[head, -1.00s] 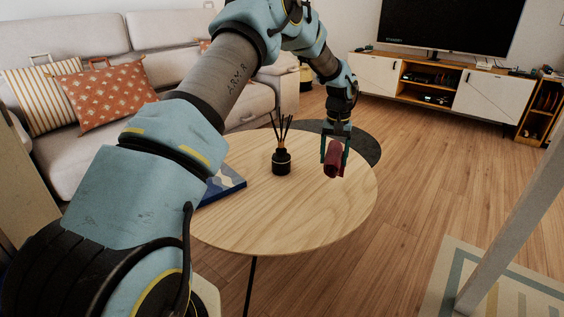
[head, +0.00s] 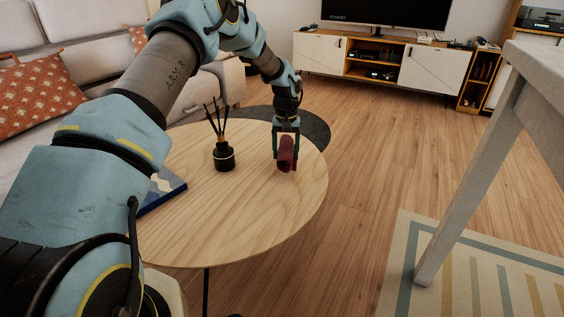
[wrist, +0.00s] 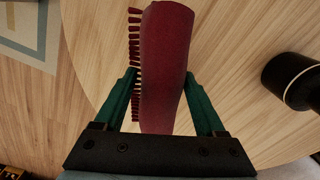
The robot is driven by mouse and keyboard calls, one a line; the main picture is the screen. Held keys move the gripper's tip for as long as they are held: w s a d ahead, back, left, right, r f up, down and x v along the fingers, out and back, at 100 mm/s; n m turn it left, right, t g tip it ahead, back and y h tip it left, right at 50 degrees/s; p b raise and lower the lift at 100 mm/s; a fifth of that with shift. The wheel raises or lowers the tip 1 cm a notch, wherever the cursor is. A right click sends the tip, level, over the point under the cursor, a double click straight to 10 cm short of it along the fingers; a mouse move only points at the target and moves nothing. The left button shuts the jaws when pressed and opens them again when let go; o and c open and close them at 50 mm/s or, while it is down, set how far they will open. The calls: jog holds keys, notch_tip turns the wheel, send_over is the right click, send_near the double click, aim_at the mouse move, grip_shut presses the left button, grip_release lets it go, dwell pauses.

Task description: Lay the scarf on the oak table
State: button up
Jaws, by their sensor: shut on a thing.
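The scarf (head: 287,153) is a dark red roll with a fringe along one side. My gripper (head: 286,152) is shut on it, with the roll between the two green fingers. In the wrist view the scarf (wrist: 166,70) runs up the middle between the fingers (wrist: 160,95), its fringe to the left. The oak table (head: 235,215) is round with pale wood grain. The scarf appears over its right part in the head view; whether it touches the top I cannot tell.
A black reed diffuser (head: 223,155) stands on the table left of the scarf, and shows at right in the wrist view (wrist: 291,80). A blue patterned book (head: 163,190) lies at the left edge. A white table leg (head: 470,180) rises at right.

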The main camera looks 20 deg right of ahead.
jog(key=shift+f, duration=1.7)
jog(key=shift+f, duration=0.1)
jog(key=o, duration=1.5)
jog(key=shift+c, duration=0.2)
